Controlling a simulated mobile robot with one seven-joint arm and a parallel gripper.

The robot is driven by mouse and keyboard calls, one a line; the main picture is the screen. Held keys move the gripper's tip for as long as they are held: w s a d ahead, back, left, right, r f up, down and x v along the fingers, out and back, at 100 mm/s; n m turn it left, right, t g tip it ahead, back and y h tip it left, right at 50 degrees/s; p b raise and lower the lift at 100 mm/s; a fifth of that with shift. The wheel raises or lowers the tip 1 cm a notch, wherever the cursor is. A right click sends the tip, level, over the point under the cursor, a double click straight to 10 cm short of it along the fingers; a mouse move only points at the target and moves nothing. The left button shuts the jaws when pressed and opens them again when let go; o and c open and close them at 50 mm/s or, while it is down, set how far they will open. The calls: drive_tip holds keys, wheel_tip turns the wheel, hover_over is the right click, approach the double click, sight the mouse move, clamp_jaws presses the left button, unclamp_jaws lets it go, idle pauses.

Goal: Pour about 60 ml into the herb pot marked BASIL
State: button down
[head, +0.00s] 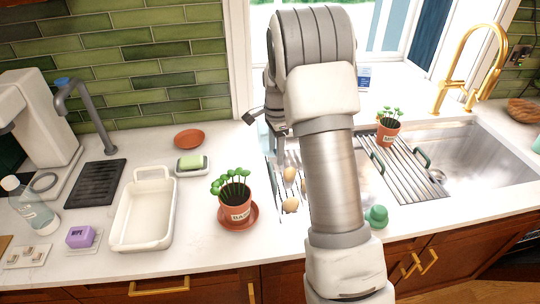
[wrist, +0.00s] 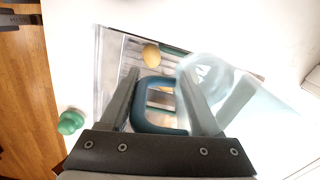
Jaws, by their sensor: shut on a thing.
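The herb pot marked BAS, the rest of its label unclear (head: 235,214), is terracotta with green sprouts and stands upright on a terracotta saucer (head: 253,222) in the head view. In the wrist view my gripper (wrist: 160,95) is shut on the teal handle (wrist: 147,88) of a pale translucent jug (wrist: 235,90). The jug lies mostly to the right of the fingers there, and its water level cannot be made out. In the head view my arm hides most of the jug and fingers, right of the basil pot.
A white basin (head: 143,215), soap dish (head: 190,170), spare saucer (head: 189,139) and green knobbed object (head: 376,216) are around. The counter in front of the basil pot is clear.

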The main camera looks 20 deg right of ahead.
drive_tip(key=s+d+f+n+p, duration=0.2)
drive_tip(key=d+f+n+p, duration=0.1)
drive_tip(key=n, duration=0.7)
drive_tip(key=s+d+f+n+p, duration=0.2)
drive_tip(key=d+f+n+p, duration=0.2)
drive_tip(key=n, duration=0.7)
wheel_tip(320, 180, down, 2)
drive_tip(key=shift+s+d+p, duration=0.15)
drive_tip(key=shift+s+p, duration=0.05)
drive_tip(key=shift+p, duration=1.05)
drive_tip(key=shift+r, duration=0.2)
drive_tip(key=a+r+t+h+b, duration=0.1)
drive_tip(key=a+r+h+b, duration=0.5)
drive_tip(key=r+h, duration=0.6)
drive_tip(key=shift+s+a+r+b, duration=0.3)
drive_tip(key=shift+s+r+b, duration=0.05)
drive_tip(key=shift+s+b, duration=0.15)
drive_tip(key=shift+a+r+t, duration=0.1)
drive_tip(key=shift+r+t, duration=0.1)
drive_tip(key=shift+t, duration=0.1)
